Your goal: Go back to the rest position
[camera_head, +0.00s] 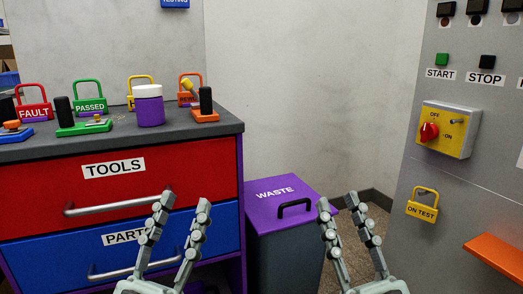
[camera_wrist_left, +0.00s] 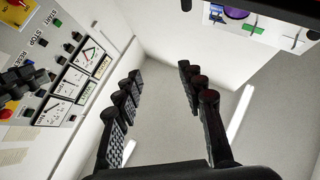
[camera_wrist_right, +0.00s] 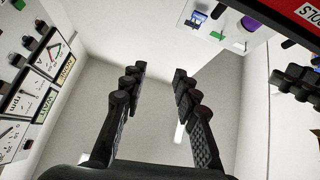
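My left gripper (camera_head: 182,214) is raised in front of the drawer unit in the head view. Its fingers are apart with nothing between them, and they also show open in the left wrist view (camera_wrist_left: 160,85). My right gripper (camera_head: 345,208) is raised in front of the floor between the waste bin and the grey panel. Its fingers are apart and empty, also in the right wrist view (camera_wrist_right: 160,85). Both grippers point upward and touch nothing that I can see.
The drawer unit (camera_head: 190,152) carries coloured padlock stands and a purple jar (camera_head: 150,106). A purple-lidded waste bin (camera_head: 275,203) stands in the middle. The grey panel (camera_head: 400,240) at right has a red rotary switch (camera_head: 429,132), a yellow padlock (camera_head: 423,206) and an orange shelf (camera_head: 500,253).

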